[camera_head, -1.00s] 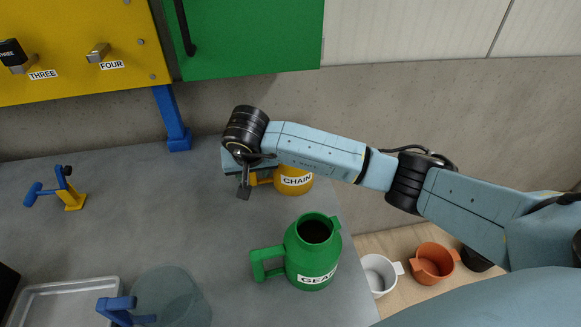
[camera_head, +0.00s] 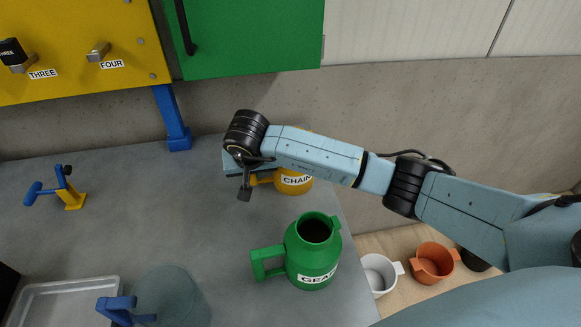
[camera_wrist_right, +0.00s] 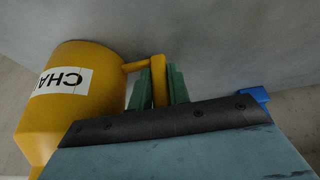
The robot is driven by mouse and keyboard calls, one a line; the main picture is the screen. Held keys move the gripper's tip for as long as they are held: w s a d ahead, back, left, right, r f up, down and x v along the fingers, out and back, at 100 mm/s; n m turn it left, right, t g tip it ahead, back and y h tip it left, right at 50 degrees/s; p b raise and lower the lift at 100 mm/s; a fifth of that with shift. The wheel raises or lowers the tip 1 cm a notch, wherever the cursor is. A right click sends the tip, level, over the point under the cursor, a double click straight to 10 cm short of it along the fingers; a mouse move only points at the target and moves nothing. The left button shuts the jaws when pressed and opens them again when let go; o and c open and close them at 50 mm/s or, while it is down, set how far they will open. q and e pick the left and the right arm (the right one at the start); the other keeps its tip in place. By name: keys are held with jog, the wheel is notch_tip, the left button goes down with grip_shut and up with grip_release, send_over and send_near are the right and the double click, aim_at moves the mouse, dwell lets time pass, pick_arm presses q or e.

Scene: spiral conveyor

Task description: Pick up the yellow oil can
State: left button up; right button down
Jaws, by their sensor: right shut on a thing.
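The yellow oil can (camera_head: 293,186), labelled CHAIN, stands on the grey table towards the back, partly hidden behind my right arm. In the right wrist view, its yellow body (camera_wrist_right: 85,62) fills the left side and its handle (camera_wrist_right: 159,92) lies between the green fingers. My right gripper (camera_head: 250,184) is at the can's left side, and in the wrist view it is shut on the handle (camera_wrist_right: 161,88). I cannot tell whether the can is clear of the table. My left gripper is not in view.
A green can labelled GEAR (camera_head: 312,252) stands in front of the yellow can. White (camera_head: 379,274) and orange (camera_head: 432,262) cups are at the right. A blue post (camera_head: 172,118) stands behind.

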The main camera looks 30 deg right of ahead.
jog(key=shift+r, duration=0.1)
notch_tip(320, 180, up, 10)
dwell(0.5)
jog(key=c, duration=1.9)
grip_release()
grip_shut()
